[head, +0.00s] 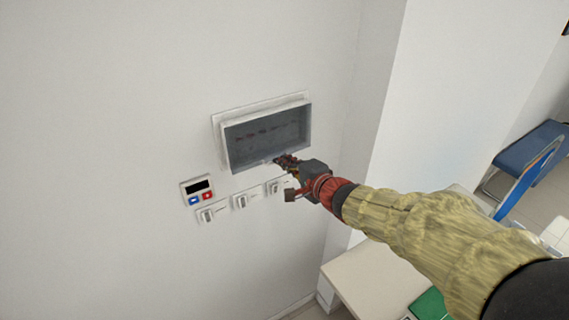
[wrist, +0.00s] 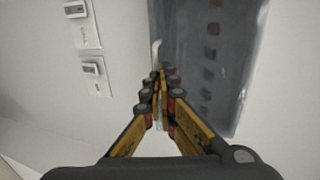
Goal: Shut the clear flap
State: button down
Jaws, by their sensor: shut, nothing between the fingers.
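The clear flap (head: 262,147) is a grey, see-through cover over the front of a white wall box (head: 218,122). A row of dark switches shows through it. In the wrist view the flap (wrist: 190,70) runs down the right of centre, with a pale curved tab (wrist: 155,52) at its edge. My gripper (head: 283,162) is shut and empty at the flap's lower edge, near the tab. Its fingertips (wrist: 163,73) overlap the flap's edge in the wrist view; I cannot tell whether they touch it. The flap lies over the box front, but whether it sits flush is unclear.
Below the box are a small display panel (head: 197,190) with a blue and a red button, and several white switches (head: 240,201). A wall corner stands to the right. A pale desk (head: 375,285) and a blue chair (head: 530,150) are at the right. The wall at left is clear.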

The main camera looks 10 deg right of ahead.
jog(key=shift+f+b, duration=0.2)
jog(key=shift+b, duration=0.15)
jog(key=b, duration=0.3)
jog(key=w+t+b, duration=0.1)
jog(key=b, duration=0.3)
jog(key=shift+w+a+f, duration=0.2)
jog(key=shift+a+f, duration=0.05)
jog(key=shift+f, duration=0.05)
jog(key=shift+r, duration=0.1)
jog(key=shift+r, duration=0.2)
jog(key=shift+d, duration=0.1)
